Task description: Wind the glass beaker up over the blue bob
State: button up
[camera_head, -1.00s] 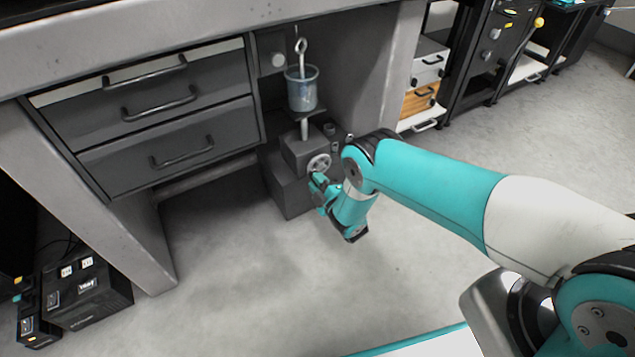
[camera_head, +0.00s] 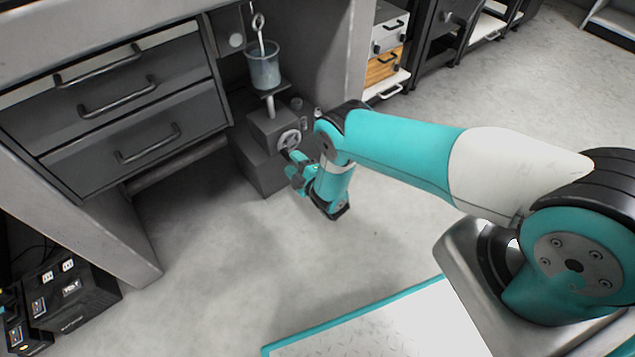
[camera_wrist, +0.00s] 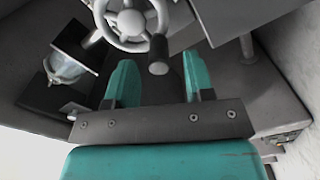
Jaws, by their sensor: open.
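The glass beaker (camera_head: 263,70) stands on a small platform on a post above a grey stand (camera_head: 270,128) under the bench. A metal rod with a ring at its top hangs down into the beaker; I cannot make out a blue bob. The handwheel (camera_head: 290,139) is on the front of the stand. In the wrist view the handwheel (camera_wrist: 131,20) has a dark crank knob (camera_wrist: 158,55). My gripper (camera_wrist: 158,85) is open, its teal fingers on either side of and below the knob, apart from it. The beaker (camera_wrist: 66,66) also shows at the left there.
A grey drawer unit (camera_head: 115,100) stands left of the stand. Small cylindrical weights (camera_head: 300,111) sit beside the stand. A bench leg (camera_head: 345,60) rises at the right. Black boxes (camera_head: 70,290) lie on the floor at lower left.

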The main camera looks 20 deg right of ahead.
jog(key=p+v, duration=0.4)
jog(key=v, duration=1.1)
jog(key=shift+r, duration=0.1)
